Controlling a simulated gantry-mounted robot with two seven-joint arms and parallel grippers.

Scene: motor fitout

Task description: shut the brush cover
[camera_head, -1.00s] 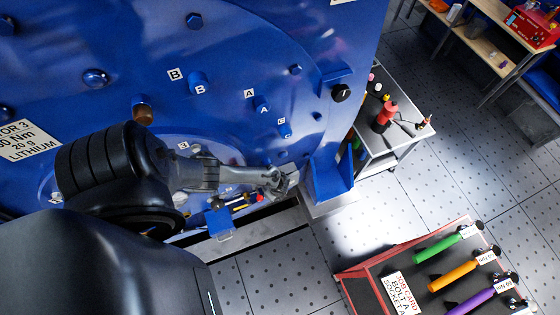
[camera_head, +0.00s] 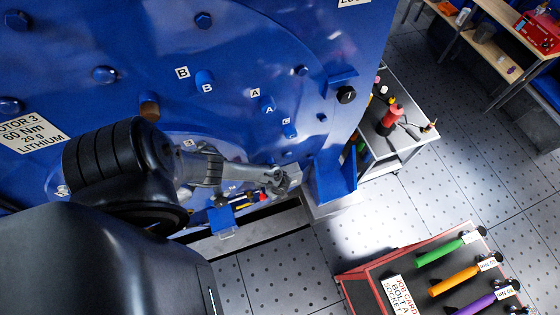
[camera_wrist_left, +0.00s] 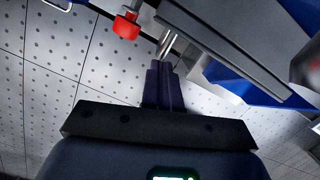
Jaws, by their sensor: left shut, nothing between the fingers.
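The large blue motor housing (camera_head: 235,45) fills the upper left of the head view, with bolts and letter labels. My left gripper (camera_head: 287,180) is at its lower edge, its fingers shut and empty. A small blue box-like part (camera_head: 222,220) hangs at that lower edge, left of the fingertips, with red and yellow items (camera_head: 250,197) beside it. I cannot tell which part is the brush cover; my arm hides part of this area. In the left wrist view the shut fingers (camera_wrist_left: 165,70) point up, beside a dark grey slanted edge (camera_wrist_left: 225,45) and a red-tipped part (camera_wrist_left: 127,26). My right gripper is out of view.
A grey trolley (camera_head: 408,140) with a red bottle (camera_head: 390,118) stands right of the motor. A red-edged board (camera_head: 362,270) with coloured-handled tools is at the lower right. A bench (camera_head: 490,45) is at the upper right. The dotted floor between is clear.

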